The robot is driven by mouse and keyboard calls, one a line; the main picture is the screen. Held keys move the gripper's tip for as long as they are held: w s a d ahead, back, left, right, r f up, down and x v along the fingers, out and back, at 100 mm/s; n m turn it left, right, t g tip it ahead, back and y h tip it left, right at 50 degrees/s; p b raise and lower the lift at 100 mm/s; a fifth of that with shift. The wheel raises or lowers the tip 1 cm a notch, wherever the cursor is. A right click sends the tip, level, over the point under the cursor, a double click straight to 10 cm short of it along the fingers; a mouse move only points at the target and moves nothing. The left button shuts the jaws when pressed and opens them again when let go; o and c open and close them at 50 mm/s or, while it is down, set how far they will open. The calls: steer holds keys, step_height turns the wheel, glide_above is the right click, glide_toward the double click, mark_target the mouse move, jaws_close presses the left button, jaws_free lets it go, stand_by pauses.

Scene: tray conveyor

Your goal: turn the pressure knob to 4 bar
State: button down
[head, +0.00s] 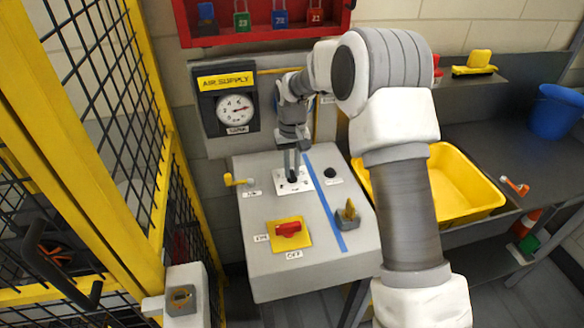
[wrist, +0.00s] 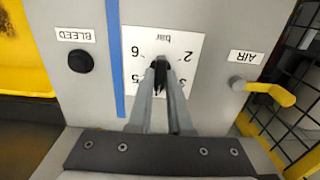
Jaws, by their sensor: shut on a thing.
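The pressure knob is small and black, on a white scale plate marked bar (wrist: 190,40) in the wrist view. My gripper (wrist: 160,72) is shut on the black knob (wrist: 159,66), with one finger on each side. The wrist view shows the plate upside down, with 2, 3, 5 and 6 readable; my fingers cover where the 4 would be. The knob's pointer cannot be made out. In the head view my gripper (head: 292,172) reaches down to the white plate (head: 282,187) on the grey console. The round pressure gauge (head: 236,109) has a red needle pointing right.
A yellow AIR lever (head: 236,180) is left of the plate and a black BLEED button (head: 330,172) is right, past a blue stripe. A red switch (head: 288,229) and a grey-yellow part (head: 348,213) are nearer. A yellow tray (head: 470,214) stands right, a yellow-framed fence left.

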mark_target(292, 172)
steer(key=c, duration=0.8)
jaws_free()
steer(key=shift+c, duration=0.2)
step_height(292, 172, up, 18)
steer(key=shift+f, duration=0.25)
